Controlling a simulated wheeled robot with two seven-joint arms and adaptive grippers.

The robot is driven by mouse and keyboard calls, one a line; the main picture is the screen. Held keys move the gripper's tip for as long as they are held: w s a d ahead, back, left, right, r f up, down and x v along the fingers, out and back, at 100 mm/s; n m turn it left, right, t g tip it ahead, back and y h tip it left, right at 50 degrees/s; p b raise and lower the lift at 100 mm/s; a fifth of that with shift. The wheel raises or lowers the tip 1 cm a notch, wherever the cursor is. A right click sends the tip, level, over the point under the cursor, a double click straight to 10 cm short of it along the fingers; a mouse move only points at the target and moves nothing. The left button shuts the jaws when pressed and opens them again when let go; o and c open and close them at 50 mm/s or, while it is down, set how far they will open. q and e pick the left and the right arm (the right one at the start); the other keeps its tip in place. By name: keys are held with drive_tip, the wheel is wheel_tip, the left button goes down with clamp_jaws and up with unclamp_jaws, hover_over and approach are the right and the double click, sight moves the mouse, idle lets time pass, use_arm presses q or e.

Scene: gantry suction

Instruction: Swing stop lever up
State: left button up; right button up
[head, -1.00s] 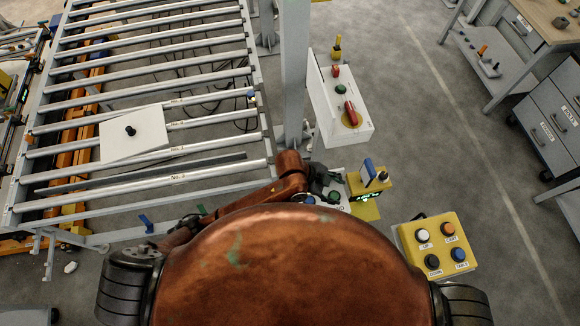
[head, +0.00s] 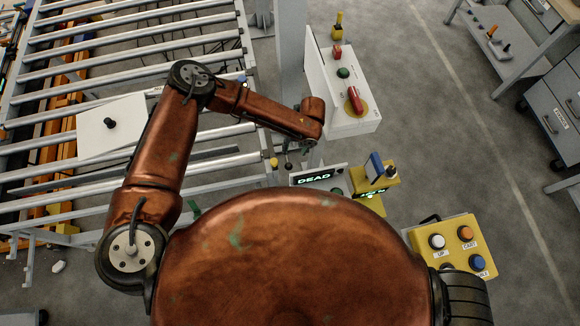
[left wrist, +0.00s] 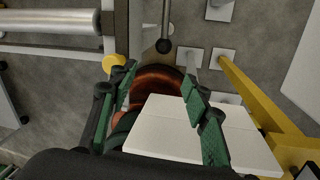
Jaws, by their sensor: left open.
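A rod with a black ball knob (left wrist: 163,46) points down in the left wrist view, just beyond my fingertips. It may be the stop lever, but no label confirms it. In the head view a small dark knob (head: 288,167) shows by the conveyor's near right corner, beside a yellow knob (head: 274,162). The yellow knob also shows in the left wrist view (left wrist: 113,62), by the left finger. My left gripper (left wrist: 160,76) is open, with its green fingers apart and nothing between them. In the head view it is mostly hidden below the forearm's end. My right gripper is out of view.
A white control box (head: 345,95) with a red handle (head: 355,100) stands right of my left wrist. A "DEAD" display (head: 315,178), a yellow unit with a blue plate (head: 375,166) and a yellow button box (head: 452,245) lie nearer. A white panel (head: 100,135) rests on the rollers.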

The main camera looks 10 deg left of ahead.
use_arm(q)
drive_tip(key=b, duration=0.7)
hover_over(289, 165)
drive_tip(key=d, duration=0.2)
drive_tip(key=f, duration=0.9)
drive_tip(key=shift+a, duration=0.2)
drive_tip(key=shift+w+f, duration=0.1)
drive_tip(key=shift+f, duration=0.1)
drive_tip(key=shift+a+f, duration=0.1)
drive_tip(key=shift+f, duration=0.4)
drive_tip(key=f, duration=0.4)
drive_tip(key=a+f, duration=0.1)
drive_tip(key=shift+s+f, duration=0.2)
drive_tip(key=shift+f, duration=0.2)
drive_tip(key=shift+a+f, duration=0.1)
drive_tip(key=shift+f, duration=0.25)
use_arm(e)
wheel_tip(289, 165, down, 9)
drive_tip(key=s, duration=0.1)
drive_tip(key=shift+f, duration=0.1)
use_arm(q)
drive_tip(key=shift+c, duration=0.2)
drive_tip(key=c, duration=1)
clamp_jaws()
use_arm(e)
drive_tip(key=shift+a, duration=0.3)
